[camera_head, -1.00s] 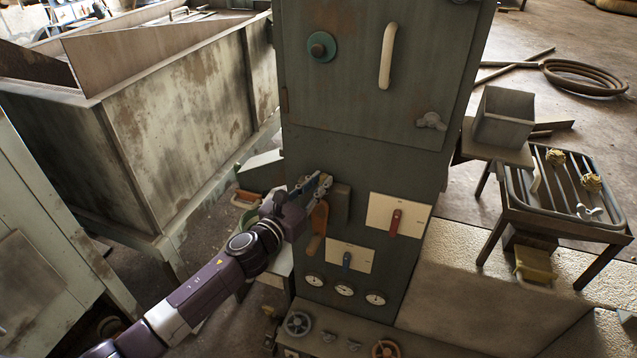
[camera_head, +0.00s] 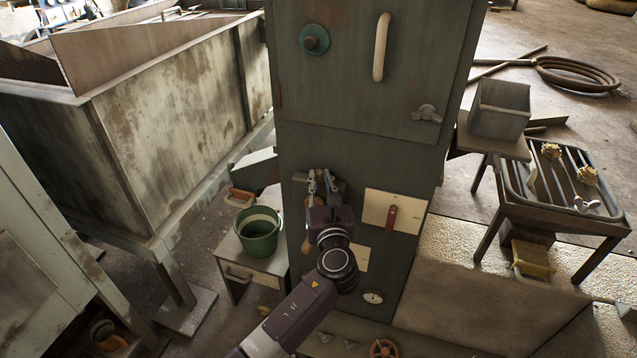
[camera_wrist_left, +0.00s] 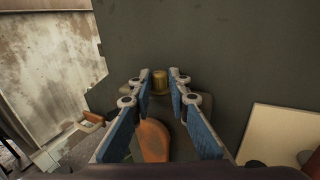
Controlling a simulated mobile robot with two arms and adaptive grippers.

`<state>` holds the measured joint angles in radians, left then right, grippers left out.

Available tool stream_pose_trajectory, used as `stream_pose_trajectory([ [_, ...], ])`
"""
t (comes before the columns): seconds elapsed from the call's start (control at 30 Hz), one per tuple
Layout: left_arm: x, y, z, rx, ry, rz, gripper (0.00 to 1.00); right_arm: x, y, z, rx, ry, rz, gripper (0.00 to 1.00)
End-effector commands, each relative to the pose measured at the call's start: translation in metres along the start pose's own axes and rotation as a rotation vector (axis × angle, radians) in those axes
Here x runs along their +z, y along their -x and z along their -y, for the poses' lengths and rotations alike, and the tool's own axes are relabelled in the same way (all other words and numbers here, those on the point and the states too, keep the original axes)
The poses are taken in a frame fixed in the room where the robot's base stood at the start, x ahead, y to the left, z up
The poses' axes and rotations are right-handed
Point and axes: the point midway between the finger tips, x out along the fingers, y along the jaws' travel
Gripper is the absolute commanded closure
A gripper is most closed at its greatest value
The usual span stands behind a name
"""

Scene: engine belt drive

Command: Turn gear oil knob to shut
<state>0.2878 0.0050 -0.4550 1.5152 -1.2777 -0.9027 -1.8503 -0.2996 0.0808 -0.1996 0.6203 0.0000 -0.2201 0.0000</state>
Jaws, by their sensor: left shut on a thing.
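My left gripper (camera_head: 322,180) is at the front of the tall green cabinet (camera_head: 350,145). In the left wrist view, its blue-padded fingers (camera_wrist_left: 160,82) are closed in on a small brass-coloured knob (camera_wrist_left: 158,78) on the cabinet face. An orange handle (camera_wrist_left: 153,140) hangs down between the fingers, below the brass knob; its lower part shows a little in the head view (camera_head: 306,244). No readable label shows which control is the gear oil knob. My right gripper is not in view.
A red lever on a pale plate (camera_head: 374,205) is right of my gripper. My arm covers part of a lower pale plate (camera_head: 361,258). A green bucket (camera_head: 258,238) stands on a small bench at left. A metal table (camera_head: 500,205) is at right.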

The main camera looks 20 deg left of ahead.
Motion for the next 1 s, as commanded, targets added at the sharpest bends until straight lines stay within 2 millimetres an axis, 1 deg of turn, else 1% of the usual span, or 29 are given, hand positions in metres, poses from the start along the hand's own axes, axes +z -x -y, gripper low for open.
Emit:
stream_pose_trajectory([
  [0.23, 0.0006, -0.0005, 0.0021, 0.064, 0.000, 0.000, 1.00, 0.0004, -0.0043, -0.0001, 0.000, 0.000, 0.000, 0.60],
  [0.67, 0.0009, -0.0008, 0.0018, 0.075, -0.001, 0.000, 1.00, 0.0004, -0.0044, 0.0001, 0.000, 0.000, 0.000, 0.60],
  [0.7, 0.0009, -0.0008, 0.0017, 0.075, -0.001, 0.000, 0.83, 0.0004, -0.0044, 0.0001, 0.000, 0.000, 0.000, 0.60],
  [0.8, 0.0008, -0.0008, 0.0017, 0.075, 0.000, 0.000, 0.72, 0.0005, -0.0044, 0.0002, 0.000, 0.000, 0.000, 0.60],
  [0.87, 0.0007, -0.0007, 0.0017, 0.075, 0.000, -0.001, 0.66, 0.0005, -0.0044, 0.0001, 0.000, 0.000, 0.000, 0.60],
  [1.0, 0.0004, -0.0007, 0.0018, 0.074, 0.000, -0.001, 0.66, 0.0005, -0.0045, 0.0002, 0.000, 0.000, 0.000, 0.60],
])
